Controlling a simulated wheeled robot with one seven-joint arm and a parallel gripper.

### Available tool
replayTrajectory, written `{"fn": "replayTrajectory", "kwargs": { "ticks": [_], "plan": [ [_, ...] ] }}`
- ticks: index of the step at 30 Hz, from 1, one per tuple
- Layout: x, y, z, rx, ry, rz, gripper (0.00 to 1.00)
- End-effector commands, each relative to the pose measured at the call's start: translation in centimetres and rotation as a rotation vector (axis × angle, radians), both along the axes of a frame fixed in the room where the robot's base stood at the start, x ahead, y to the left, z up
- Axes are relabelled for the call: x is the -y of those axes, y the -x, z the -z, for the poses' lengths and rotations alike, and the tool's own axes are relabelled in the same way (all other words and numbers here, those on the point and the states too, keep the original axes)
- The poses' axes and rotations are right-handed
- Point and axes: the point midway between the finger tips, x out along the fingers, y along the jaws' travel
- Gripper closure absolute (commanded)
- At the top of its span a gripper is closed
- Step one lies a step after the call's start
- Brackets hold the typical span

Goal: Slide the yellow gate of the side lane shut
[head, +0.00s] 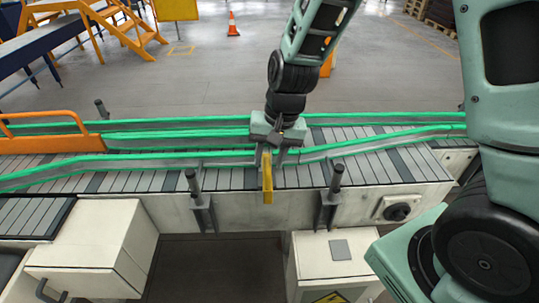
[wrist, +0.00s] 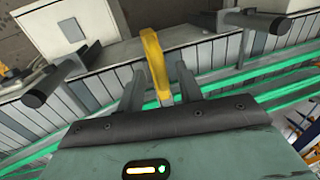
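The yellow gate shows as a narrow upright yellow piece (head: 267,180) at the near side of the conveyor in the head view. It also shows as a bent yellow bar (wrist: 154,60) in the wrist view. My gripper (head: 271,158) reaches down over the conveyor at the yellow piece. In the wrist view my gripper (wrist: 160,82) has its two fingers apart, one on each side of the yellow bar, with a gap visible. My gripper hides part of the gate and the lane behind it. I cannot tell how far the gate stands across the lane.
Green guide rails (head: 383,144) run along the slatted conveyor (head: 130,181). Dark posts (head: 336,179) stand on its near edge on both sides of my gripper. An orange frame (head: 45,143) crosses the conveyor at the left. White cabinets (head: 330,262) stand in front.

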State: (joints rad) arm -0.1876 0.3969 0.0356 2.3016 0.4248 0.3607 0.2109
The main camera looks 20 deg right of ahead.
Motion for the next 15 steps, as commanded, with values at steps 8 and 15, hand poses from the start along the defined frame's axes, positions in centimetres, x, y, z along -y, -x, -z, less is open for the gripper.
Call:
{"fn": "replayTrajectory", "kwargs": {
  "ticks": [8, 15],
  "plan": [
    [-0.03, 0.0, 0.18, 0.0, 0.0, 0.0, 0.64],
    [-0.02, 0.0, 0.16, 0.0, 0.0, 0.0, 1.0]
  ]
}}
